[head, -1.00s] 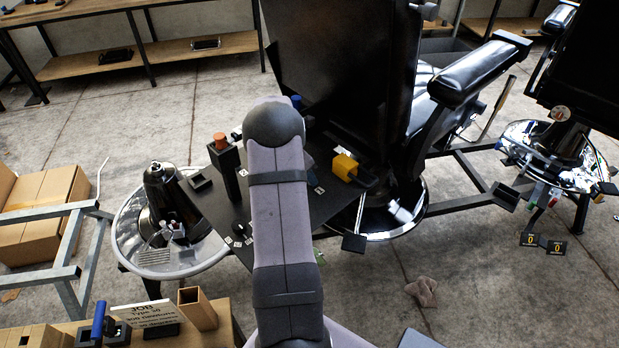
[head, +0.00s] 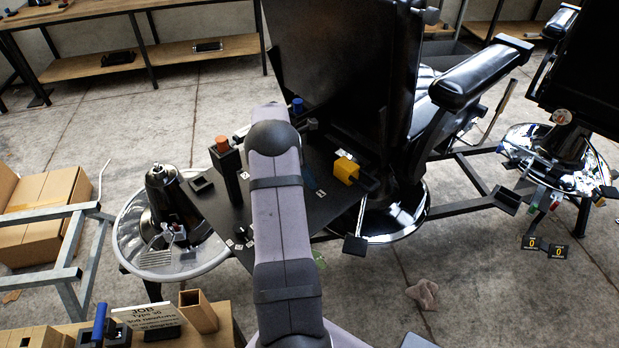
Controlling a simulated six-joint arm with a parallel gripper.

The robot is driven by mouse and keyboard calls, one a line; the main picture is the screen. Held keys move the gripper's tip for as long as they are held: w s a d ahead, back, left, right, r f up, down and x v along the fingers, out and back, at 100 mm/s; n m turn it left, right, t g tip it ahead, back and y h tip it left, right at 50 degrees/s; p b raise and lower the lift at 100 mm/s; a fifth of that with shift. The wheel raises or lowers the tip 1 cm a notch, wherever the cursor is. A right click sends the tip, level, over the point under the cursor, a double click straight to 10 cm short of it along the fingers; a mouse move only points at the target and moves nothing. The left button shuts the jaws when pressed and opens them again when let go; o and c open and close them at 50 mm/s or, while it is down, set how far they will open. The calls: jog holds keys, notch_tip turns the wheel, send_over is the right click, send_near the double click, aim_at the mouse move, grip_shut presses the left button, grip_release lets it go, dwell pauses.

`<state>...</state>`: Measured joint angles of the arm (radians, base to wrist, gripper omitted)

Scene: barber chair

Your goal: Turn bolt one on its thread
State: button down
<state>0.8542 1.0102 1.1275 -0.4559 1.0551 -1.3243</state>
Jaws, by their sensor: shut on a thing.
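My arm rises from the bottom middle to a dark rounded joint and covers the middle of the black plate (head: 215,205) beside the chair. My gripper is hidden behind the arm, so its jaws and what they hold do not show. I cannot pick out bolt one. An orange-topped black post (head: 225,165) stands on the plate left of the arm. A small blue-capped piece (head: 297,105) shows just right of the arm's joint. A yellow block (head: 346,168) sits at the plate's right side.
The black barber chair (head: 330,70) stands behind the plate, its armrest (head: 482,75) reaching right. A round-based metal stand (head: 163,200) is at left. A wooden bench with a job card (head: 147,317) is at lower left.

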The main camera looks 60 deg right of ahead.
jog(key=c, duration=1.7)
grip_release()
